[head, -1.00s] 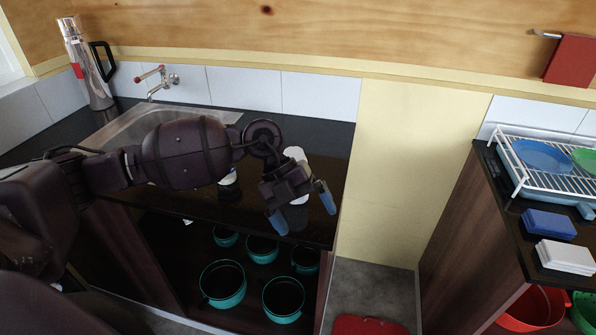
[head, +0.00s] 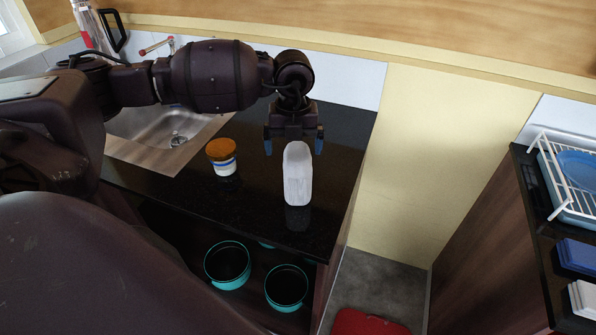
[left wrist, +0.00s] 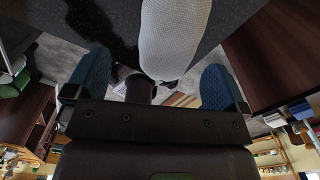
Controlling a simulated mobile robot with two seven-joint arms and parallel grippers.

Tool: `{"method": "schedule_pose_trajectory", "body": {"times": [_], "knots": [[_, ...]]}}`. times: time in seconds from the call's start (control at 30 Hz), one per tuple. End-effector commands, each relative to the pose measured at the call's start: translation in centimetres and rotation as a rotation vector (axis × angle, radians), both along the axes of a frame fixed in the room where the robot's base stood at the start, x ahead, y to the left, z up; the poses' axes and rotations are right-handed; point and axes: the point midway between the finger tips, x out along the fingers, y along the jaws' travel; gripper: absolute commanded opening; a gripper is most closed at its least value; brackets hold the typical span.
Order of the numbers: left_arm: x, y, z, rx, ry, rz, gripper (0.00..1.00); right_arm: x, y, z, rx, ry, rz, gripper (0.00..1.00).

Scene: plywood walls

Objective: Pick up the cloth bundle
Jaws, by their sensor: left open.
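The cloth bundle (head: 298,178) is a white, upright, rounded roll on the black counter (head: 255,215), near its right end. It also shows in the left wrist view, with a woven texture, at the top centre (left wrist: 175,35). My left gripper (head: 293,143) is open, its blue fingertips spread to either side of the bundle's top in the head view. In the left wrist view the blue fingers (left wrist: 155,82) are apart, and the bundle reaches down between them. I cannot tell whether they touch it. My right gripper is not in view.
A jar with an orange-brown lid (head: 222,156) stands left of the bundle. A steel sink (head: 165,140) and tap lie further left. Teal pots (head: 228,264) sit on the shelf below. A dish rack (head: 565,185) stands on the right counter. A cream wall panel (head: 420,150) lies beyond the counter's right end.

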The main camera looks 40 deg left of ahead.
Motion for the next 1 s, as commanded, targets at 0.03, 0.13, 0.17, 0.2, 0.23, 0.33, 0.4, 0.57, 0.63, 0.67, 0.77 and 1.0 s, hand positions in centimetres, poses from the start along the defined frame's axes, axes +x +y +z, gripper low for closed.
{"method": "schedule_pose_trajectory", "body": {"times": [0.03,0.13,0.17,0.2,0.23,0.33,0.4,0.57,0.63,0.67,0.77,1.0], "knots": [[0.0,-0.1,-0.5,-0.001,0.0,0.0,1.0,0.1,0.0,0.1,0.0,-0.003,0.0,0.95],[0.0,-0.1,-1.0,-0.001,-0.002,-0.002,1.0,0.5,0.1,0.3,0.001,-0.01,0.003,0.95],[0.0,-0.1,-1.1,-0.001,-0.002,-0.002,1.0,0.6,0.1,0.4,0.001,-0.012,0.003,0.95],[0.1,-0.2,-1.3,-0.002,-0.001,-0.002,1.0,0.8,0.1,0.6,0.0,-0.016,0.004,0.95],[0.1,-0.3,-1.5,-0.001,0.0,-0.002,1.0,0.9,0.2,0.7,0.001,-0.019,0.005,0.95],[0.2,-0.5,-2.6,-0.002,0.001,-0.001,1.0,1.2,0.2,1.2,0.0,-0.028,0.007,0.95],[0.2,-0.7,-3.5,-0.003,0.002,-0.002,1.0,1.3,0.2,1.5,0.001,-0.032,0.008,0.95],[0.3,-0.8,-5.6,-0.001,0.0,-0.002,1.0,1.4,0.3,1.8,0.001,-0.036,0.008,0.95],[0.3,-0.8,-6.0,-0.002,-0.001,-0.002,1.0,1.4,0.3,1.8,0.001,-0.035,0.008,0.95],[0.3,-0.8,-6.1,-0.002,-0.001,-0.002,1.0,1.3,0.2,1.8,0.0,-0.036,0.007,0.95],[0.3,-0.8,-6.1,-0.001,-0.002,-0.002,1.0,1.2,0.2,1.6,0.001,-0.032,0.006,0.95],[0.3,-0.8,-6.1,-0.001,-0.002,-0.002,0.76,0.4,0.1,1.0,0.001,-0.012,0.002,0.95]]}}
